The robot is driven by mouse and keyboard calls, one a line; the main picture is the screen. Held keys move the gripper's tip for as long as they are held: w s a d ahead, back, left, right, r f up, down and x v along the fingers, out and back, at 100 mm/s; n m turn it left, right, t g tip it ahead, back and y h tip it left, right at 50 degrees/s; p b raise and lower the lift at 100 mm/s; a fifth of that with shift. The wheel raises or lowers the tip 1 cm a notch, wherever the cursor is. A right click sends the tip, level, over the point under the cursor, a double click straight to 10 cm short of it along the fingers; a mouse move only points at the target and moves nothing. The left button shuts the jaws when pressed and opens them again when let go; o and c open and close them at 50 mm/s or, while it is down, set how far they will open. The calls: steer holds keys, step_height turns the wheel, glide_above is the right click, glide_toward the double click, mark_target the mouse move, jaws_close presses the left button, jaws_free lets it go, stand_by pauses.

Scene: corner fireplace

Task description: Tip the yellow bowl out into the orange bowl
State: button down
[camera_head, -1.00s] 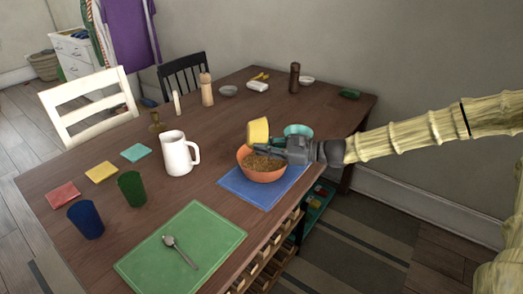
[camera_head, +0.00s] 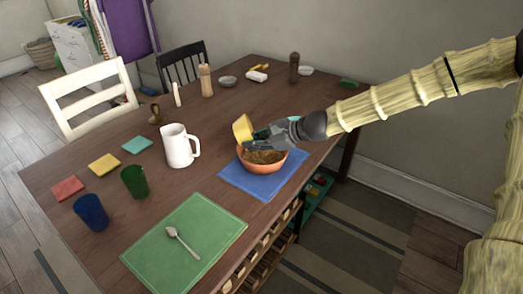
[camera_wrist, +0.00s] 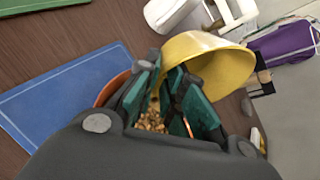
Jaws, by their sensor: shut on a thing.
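The yellow bowl (camera_head: 242,127) is tilted steeply on its side above the orange bowl. My gripper (camera_head: 254,137) is shut on its wall. In the wrist view the yellow bowl (camera_wrist: 210,62) shows its inner wall, which looks empty where visible. The orange bowl (camera_head: 262,166) stands upright on a blue mat (camera_head: 238,184) and holds brown, grainy bits. In the wrist view these bits (camera_wrist: 151,120) show between my fingers, and only a strip of the orange bowl's rim (camera_wrist: 110,88) shows at left. My gripper hides part of the orange bowl's far side.
A white pitcher (camera_head: 178,146) stands left of the orange bowl. A green mat with a spoon (camera_head: 182,243) lies in front. Green (camera_head: 134,182) and blue (camera_head: 90,212) cups stand at left.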

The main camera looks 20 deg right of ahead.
mark_target(242, 141)
steer(key=shift+a, duration=0.3)
steer(key=shift+a+n+g+h, duration=0.25)
steer(key=shift+n+g+h, duration=0.05)
steer(key=shift+h, duration=0.4)
steer(key=p, duration=0.1)
steer(key=r+h+p, duration=0.1)
steer(key=p, duration=0.1)
steer(key=shift+a+r+h, duration=0.1)
steer(key=shift+a+h, duration=0.15)
steer(key=shift+h, duration=0.05)
steer(key=shift+w+a+f+n+g+h+p, duration=0.15)
steer(key=shift+f+n+g+h+p, duration=0.25)
steer(key=shift+h+p, duration=0.45)
steer(key=a+r+h+p, duration=0.1)
steer(key=p, duration=0.3)
steer(key=shift+h, duration=0.35)
steer(key=shift+a+f+n, duration=0.1)
steer(key=shift+a+n, duration=0.05)
steer(key=shift+n, duration=0.15)
steer(key=w+a+n+g+h+p, duration=0.1)
steer(key=a+h+p, duration=0.5)
steer(key=p, duration=1)
steer(key=shift+a+h+p, duration=0.3)
steer(key=shift+a+p, duration=0.05)
steer(key=shift+a, duration=0.2)
